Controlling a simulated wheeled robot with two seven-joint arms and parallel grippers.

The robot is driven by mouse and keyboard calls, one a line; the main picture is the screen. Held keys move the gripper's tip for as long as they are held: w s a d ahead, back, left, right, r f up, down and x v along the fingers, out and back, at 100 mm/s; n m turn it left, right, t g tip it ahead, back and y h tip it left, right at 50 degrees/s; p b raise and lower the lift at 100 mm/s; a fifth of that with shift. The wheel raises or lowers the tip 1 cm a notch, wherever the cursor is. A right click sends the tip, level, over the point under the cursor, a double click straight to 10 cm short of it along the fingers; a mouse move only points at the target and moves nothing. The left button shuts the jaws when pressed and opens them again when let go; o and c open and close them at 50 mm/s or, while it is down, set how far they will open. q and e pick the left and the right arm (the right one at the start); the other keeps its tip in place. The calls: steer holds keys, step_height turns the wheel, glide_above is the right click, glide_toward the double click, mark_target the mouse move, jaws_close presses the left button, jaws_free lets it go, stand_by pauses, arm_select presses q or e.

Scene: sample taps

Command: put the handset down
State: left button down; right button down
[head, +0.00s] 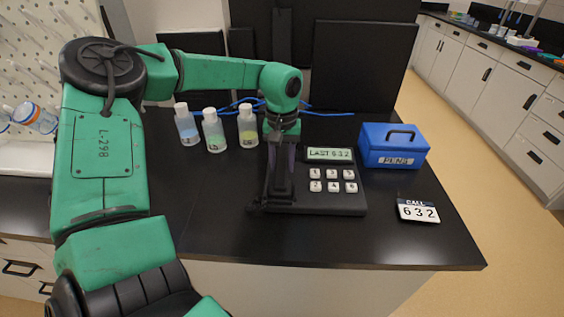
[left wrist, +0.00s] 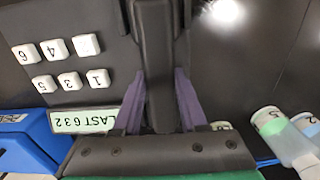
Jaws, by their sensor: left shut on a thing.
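The black handset (head: 279,192) is in my left gripper (head: 282,165), at the left part of the black desk phone (head: 335,202). In the left wrist view the handset (left wrist: 158,60) runs between the purple fingers of the left gripper (left wrist: 160,105), which are shut on it. I cannot tell whether the handset touches the phone. The phone's display (head: 329,154) reads LAST 6 3 2, above several white keys (head: 333,181). My right gripper is not in view.
Three bottles (head: 214,130) with white caps stand behind and left of the phone. A blue box (head: 393,149) labelled PENS is at the right. A card (head: 417,210) reading CALL 632 stands near the right edge. The black bench (head: 210,220) is clear at front left.

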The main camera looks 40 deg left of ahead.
mark_target(282, 163)
arm_select(q)
steer(key=shift+c, duration=2.2)
jaws_free()
steer(key=shift+f, duration=0.1)
steer(key=shift+r+p, duration=0.3)
steer(key=shift+w+r+b, duration=0.1)
steer(key=shift+r+b, duration=0.2)
steer(key=shift+r, duration=0.05)
step_height(282, 163, up, 11)
steer(key=b, duration=0.1)
